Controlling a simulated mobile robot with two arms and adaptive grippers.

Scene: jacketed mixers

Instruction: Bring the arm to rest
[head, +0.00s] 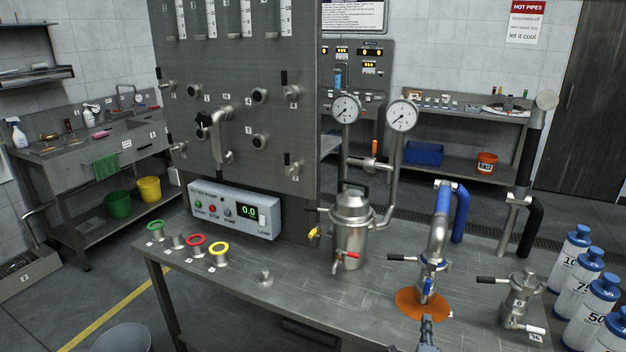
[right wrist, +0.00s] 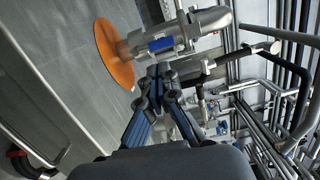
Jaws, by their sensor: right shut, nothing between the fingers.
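My right gripper (head: 428,328) shows at the bottom of the head view, in front of the orange round mat (head: 408,303) at the bench's front edge. It is shut and empty. In the right wrist view its fingers (right wrist: 160,75) are together, just beside the steel pipe fitting with a blue handle (right wrist: 160,44); I cannot tell whether they touch it. The orange mat also shows there (right wrist: 108,52). In the head view the fitting (head: 432,262) stands on the mat with a blue-sleeved pipe above it. My left gripper is not in view.
A steel jacketed vessel (head: 352,230) with two gauges stands left of the fitting. A valve with a black handle (head: 520,300) and several blue-capped bottles (head: 571,255) are to the right. A pump box (head: 235,211) stands at the left. The bench's front middle (head: 310,290) is clear.

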